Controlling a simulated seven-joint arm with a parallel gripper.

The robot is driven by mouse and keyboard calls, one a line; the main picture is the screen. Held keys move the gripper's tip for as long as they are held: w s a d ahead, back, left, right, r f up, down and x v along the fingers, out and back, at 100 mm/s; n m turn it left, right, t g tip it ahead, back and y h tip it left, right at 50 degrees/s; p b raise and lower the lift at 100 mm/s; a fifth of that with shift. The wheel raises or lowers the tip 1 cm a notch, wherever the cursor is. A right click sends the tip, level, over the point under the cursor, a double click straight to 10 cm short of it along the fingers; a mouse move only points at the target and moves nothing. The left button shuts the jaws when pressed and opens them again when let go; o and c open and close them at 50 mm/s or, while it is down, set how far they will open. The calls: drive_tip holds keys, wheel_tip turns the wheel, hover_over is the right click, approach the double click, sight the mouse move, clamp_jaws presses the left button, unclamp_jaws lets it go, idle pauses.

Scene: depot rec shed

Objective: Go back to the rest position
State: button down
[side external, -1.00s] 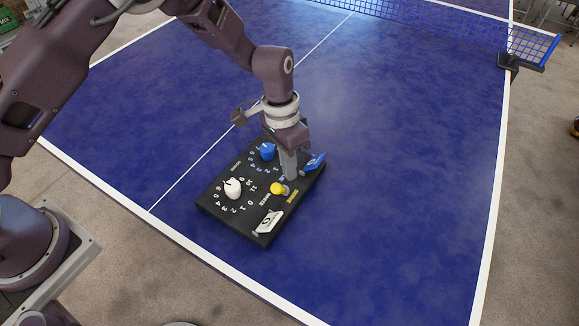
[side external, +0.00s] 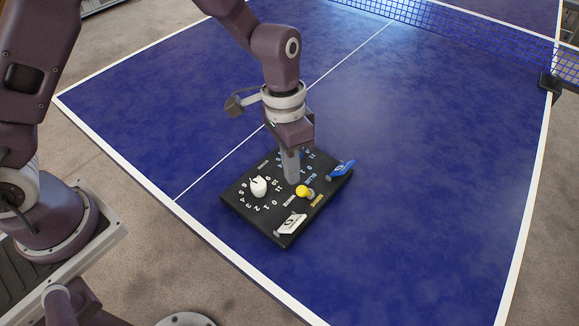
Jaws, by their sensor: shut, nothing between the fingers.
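My gripper (side external: 292,180) is shut and empty, pointing down at the black scoreboard panel (side external: 270,222) on the blue table. Its fingertips are low over the panel, close behind the yellow knob (side external: 302,191); I cannot tell whether they touch it. The white knob (side external: 259,187) stands left of the fingers, inside a ring of numbers. A white tilted flap (side external: 291,224) is at the panel's front edge and a blue flap (side external: 341,168) at its right edge. The blue knob is hidden behind my gripper.
The panel lies on a blue table tennis table (side external: 430,200) with white edge lines. A blue net (side external: 470,30) on a dark clamp (side external: 552,82) crosses the far right. The table around the panel is clear, and so is the air above my gripper's right side.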

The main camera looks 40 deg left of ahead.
drive_tip(key=shift+s+a+r, duration=0.1)
drive_tip(key=shift+s+r, duration=0.2)
drive_tip(key=shift+s, duration=0.15)
drive_tip(key=s+a+r+n+t, duration=0.15)
drive_tip(key=a+r, duration=0.25)
drive_tip(key=r, duration=0.6)
drive_tip(key=s+a+r+n+t, duration=0.2)
drive_tip(key=s+a+r, duration=0.3)
drive_tip(key=s, duration=0.3)
drive_tip(key=s+a+r+n+t+y, duration=0.1)
drive_tip(key=s+a+r+n+t, duration=0.1)
drive_tip(key=s+a+r, duration=0.3)
drive_tip(key=s+a+t, duration=0.1)
drive_tip(key=s, duration=0.3)
drive_tip(key=shift+s+r+y, duration=0.25)
drive_tip(key=shift+r+y, duration=0.05)
drive_tip(key=shift+r, duration=0.1)
drive_tip(key=c, duration=2.2)
unclamp_jaws()
drive_tip(key=shift+a, duration=0.1)
